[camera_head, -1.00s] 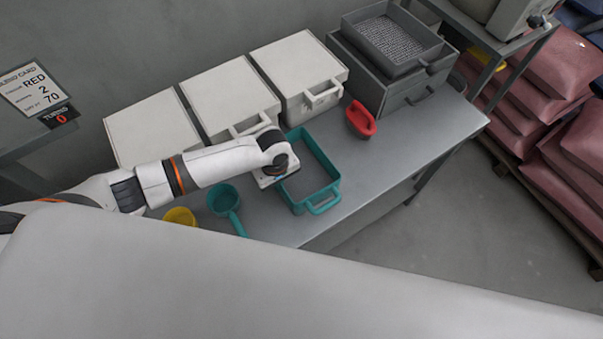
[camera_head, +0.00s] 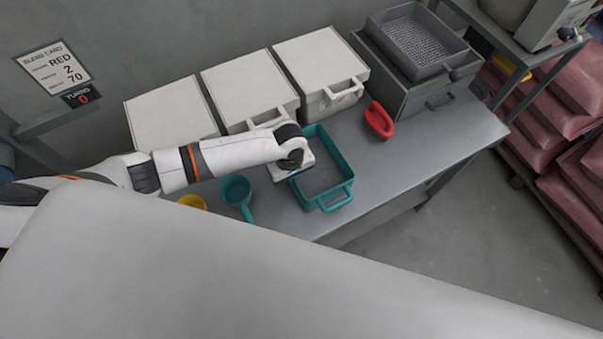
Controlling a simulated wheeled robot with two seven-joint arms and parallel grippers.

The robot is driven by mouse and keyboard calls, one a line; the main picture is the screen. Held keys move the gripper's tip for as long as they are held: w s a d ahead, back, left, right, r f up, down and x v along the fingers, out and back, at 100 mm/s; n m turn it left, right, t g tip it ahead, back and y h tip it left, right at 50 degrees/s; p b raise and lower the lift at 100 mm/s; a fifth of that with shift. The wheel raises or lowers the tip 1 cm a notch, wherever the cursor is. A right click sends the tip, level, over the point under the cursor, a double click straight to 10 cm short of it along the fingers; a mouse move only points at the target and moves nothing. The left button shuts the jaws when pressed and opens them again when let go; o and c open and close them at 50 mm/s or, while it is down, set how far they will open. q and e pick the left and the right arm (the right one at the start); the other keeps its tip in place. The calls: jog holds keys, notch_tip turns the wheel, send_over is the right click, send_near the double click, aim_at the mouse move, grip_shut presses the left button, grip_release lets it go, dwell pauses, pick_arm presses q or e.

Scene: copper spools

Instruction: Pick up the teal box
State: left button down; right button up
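The teal box (camera_head: 345,165) is an open tray with a handle at its front, standing on the grey table (camera_head: 430,140). Its inside looks dark grey. My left arm comes in from the left, and my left gripper (camera_head: 292,172) is at the box's left wall, over or against it. The fingers are mostly hidden under the wrist, so I cannot tell whether they are open or shut on the wall. My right gripper does not show.
A teal scoop (camera_head: 236,190) and a yellow cup (camera_head: 192,201) lie left of the box. White bins (camera_head: 320,70) line the back. A grey sieve (camera_head: 417,45) sits on a grey box (camera_head: 430,92).

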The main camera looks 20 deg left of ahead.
pick_arm(q)
notch_tip(320, 180, up, 18)
jog(key=b, duration=0.1)
dwell(0.6)
jog(key=shift+w, duration=0.1)
dwell(1.8)
